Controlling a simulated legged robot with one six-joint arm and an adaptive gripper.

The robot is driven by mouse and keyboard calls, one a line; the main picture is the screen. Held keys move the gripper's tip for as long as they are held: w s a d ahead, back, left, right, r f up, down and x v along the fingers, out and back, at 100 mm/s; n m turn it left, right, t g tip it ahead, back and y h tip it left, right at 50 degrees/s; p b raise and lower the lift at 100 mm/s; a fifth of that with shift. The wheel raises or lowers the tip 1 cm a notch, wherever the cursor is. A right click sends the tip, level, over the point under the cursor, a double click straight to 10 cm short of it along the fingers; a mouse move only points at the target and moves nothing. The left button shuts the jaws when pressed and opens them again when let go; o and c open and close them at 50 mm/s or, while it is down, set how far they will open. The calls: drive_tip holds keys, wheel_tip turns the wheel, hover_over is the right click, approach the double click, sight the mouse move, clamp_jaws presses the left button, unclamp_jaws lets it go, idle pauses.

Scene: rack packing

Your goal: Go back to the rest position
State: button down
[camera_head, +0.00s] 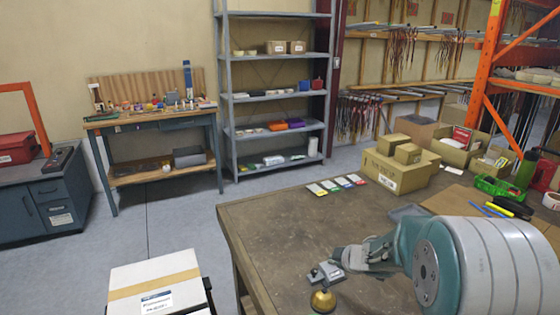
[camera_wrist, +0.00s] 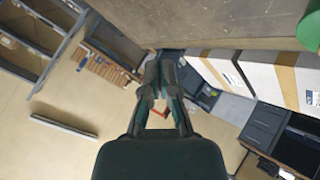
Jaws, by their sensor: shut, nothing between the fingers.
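My gripper (camera_head: 345,256) hangs over the front part of the brown table (camera_head: 270,215), with my arm reaching in from the right. In the wrist view my gripper (camera_wrist: 162,58) shows its two dark fingers closed together at the tips, with nothing between them.
Cartons (camera_head: 400,175) and flat coloured cards (camera_head: 336,185) lie toward the table's back. A green crate (camera_head: 497,187) and pliers are at right. A white box (camera_head: 155,285) stands left of the table. A grey shelf (camera_head: 275,95), workbench (camera_head: 150,120) and orange rack stand behind. Floor between is clear.

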drive_tip(key=s+d+r+m+t+h, duration=0.1)
drive_tip(key=s+d+r+m+h, duration=0.25)
drive_tip(key=s+r, duration=0.35)
drive_tip(key=s+d+r+m+h, duration=0.25)
drive_tip(key=s+r+m, duration=0.2)
drive_tip(key=r, duration=0.35)
drive_tip(key=s+a+m+g+y, duration=0.1)
drive_tip(key=s+a+m+g, duration=0.1)
drive_tip(key=s, duration=0.8)
drive_tip(key=s+a+m+g+y, duration=0.1)
drive_tip(key=s+a+m, duration=0.3)
drive_tip(key=s, duration=0.7)
drive_tip(key=shift+s+a+f+g, duration=0.35)
drive_tip(key=shift+a+g, duration=0.25)
drive_tip(key=shift+a, duration=0.25)
